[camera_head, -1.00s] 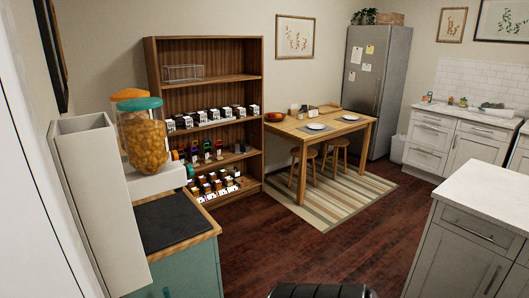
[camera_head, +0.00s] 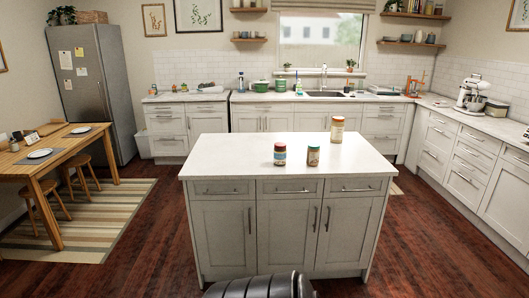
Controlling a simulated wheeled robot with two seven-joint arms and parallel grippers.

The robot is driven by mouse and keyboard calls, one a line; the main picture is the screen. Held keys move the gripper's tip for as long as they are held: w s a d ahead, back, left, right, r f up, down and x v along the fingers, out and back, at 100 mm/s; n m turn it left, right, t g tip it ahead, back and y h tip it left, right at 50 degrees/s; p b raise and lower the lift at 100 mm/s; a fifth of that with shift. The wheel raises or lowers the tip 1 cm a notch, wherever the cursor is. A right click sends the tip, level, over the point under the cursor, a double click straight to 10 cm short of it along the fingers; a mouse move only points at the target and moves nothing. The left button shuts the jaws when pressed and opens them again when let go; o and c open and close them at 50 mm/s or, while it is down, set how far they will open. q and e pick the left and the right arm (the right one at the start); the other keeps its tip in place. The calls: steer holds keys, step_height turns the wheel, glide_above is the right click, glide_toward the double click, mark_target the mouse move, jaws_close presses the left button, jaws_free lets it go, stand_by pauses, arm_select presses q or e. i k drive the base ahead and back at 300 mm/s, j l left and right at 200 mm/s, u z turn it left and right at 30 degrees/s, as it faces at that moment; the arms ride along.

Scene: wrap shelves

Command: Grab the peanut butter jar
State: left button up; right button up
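Three jars stand upright on the white top of the kitchen island. One jar (camera_head: 280,154) near the front has a reddish lid and a blue and red label. A second jar (camera_head: 313,156) just right of it has a green and orange label. A taller jar (camera_head: 337,129) stands farther back and right, with a pale lid and an orange-brown label. The labels are too small to read, so I cannot tell which is the peanut butter. Neither of my grippers is in view.
The island (camera_head: 220,171) has a mostly bare top and stands straight ahead. Wood floor is open on both sides. A dining table (camera_head: 62,143) with stools stands at the left on a striped rug (camera_head: 112,208). Counters line the back and right walls.

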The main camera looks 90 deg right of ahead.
mark_target(312, 154)
steer(key=z, duration=3.4)
steer(key=i+j+z, duration=0.95)
steer(key=k+l, duration=0.1)
